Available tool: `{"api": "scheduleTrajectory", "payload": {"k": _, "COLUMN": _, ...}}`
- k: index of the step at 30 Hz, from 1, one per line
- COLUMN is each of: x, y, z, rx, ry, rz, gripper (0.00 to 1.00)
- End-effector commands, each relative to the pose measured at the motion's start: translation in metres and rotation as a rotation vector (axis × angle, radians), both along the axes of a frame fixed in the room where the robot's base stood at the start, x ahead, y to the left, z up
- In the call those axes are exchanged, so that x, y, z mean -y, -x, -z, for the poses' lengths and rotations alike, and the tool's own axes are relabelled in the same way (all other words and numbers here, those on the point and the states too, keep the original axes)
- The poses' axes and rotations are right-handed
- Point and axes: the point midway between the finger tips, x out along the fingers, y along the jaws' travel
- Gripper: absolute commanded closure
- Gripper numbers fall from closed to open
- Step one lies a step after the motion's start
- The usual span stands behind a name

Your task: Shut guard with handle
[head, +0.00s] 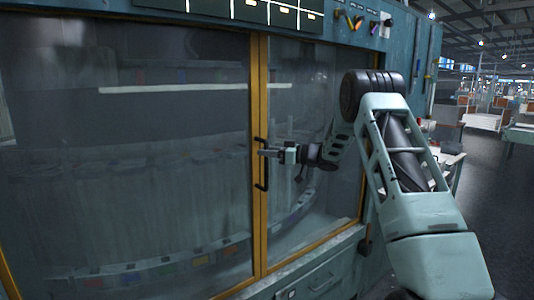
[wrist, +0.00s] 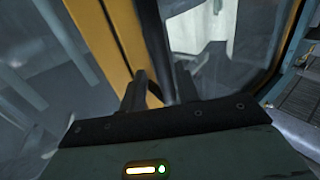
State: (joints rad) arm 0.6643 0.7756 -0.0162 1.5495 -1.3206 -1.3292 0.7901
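The guard (head: 190,120) is a large glazed front with yellow-orange frame bars on a teal machine. Two upright yellow bars stand side by side near its middle; I cannot tell how far the guard is open. A black upright handle (head: 262,184) sits at these bars. My gripper (head: 265,153) reaches in from the right, its tips at the upper part of the handle. In the wrist view my gripper (wrist: 172,82) looks open, with dark fingers apart. A dark upright bar, probably the handle (wrist: 155,45), passes between them beside the yellow frame (wrist: 108,38). Contact is unclear.
A control panel with coloured switches (head: 354,22) is above the guard. A drawer front (head: 318,284) is below it. My arm spans the right side, in front of the right pane. Open dark floor (head: 503,190) and distant benches lie to the right.

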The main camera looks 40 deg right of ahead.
Motion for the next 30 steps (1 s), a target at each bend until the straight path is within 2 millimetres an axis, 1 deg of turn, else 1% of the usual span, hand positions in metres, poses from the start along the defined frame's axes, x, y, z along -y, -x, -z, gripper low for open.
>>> {"api": "scheduleTrajectory", "payload": {"k": 6, "x": 0.000, "y": 0.002, "z": 0.001, "rx": -0.001, "ry": 0.000, "rz": -0.003, "gripper": 0.68}}
{"api": "scheduleTrajectory", "payload": {"k": 8, "x": 0.003, "y": 0.007, "z": 0.002, "rx": -0.001, "ry": 0.000, "rz": -0.002, "gripper": 0.68}}
{"api": "scheduleTrajectory", "payload": {"k": 11, "x": 0.011, "y": 0.019, "z": 0.003, "rx": 0.000, "ry": 0.000, "rz": -0.001, "gripper": 0.68}}
{"api": "scheduleTrajectory", "payload": {"k": 24, "x": 0.064, "y": 0.105, "z": 0.004, "rx": 0.001, "ry": 0.001, "rz": 0.001, "gripper": 0.68}}
{"api": "scheduleTrajectory", "payload": {"k": 30, "x": 0.082, "y": 0.134, "z": 0.003, "rx": 0.000, "ry": 0.000, "rz": 0.000, "gripper": 0.68}}
